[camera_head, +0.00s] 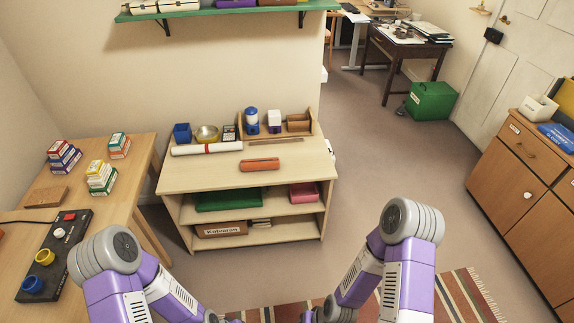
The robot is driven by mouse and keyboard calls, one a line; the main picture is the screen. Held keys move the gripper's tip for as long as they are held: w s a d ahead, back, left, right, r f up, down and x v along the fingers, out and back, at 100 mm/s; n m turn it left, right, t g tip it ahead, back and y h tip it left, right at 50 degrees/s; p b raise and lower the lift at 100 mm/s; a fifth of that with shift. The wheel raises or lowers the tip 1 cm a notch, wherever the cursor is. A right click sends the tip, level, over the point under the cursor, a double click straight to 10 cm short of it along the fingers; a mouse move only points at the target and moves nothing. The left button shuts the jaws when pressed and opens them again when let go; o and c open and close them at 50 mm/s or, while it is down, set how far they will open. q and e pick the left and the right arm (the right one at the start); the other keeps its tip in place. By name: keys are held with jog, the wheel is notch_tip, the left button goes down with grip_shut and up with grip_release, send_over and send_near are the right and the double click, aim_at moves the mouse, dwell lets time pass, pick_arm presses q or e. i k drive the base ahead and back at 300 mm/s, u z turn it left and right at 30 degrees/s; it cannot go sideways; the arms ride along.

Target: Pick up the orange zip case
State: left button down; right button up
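The orange zip case (260,164) lies on the top of the low wooden shelf unit (217,178), near its front edge and right of its middle. It looks like a small, long orange block with nothing on top of it. My two purple and grey arms come in at the bottom of the head view, left and right. They reach down past the lower edge, and neither gripper's fingers show. Both arms are well apart from the case.
Behind the case are a white roll (206,148), a steel bowl (206,133), a blue container (182,133) and a blue-and-white jar (251,121). A table (122,192) with stacked boxes and a button panel (53,257) stands left. Open floor (400,165) lies right, with a striped rug (455,300) in front.

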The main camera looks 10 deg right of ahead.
aim_at(268, 163)
jog(key=z, duration=0.3)
jog(key=i, duration=0.6)
jog(key=u, duration=0.5)
jog(key=i, duration=1.1)
jog(key=u, duration=0.35)
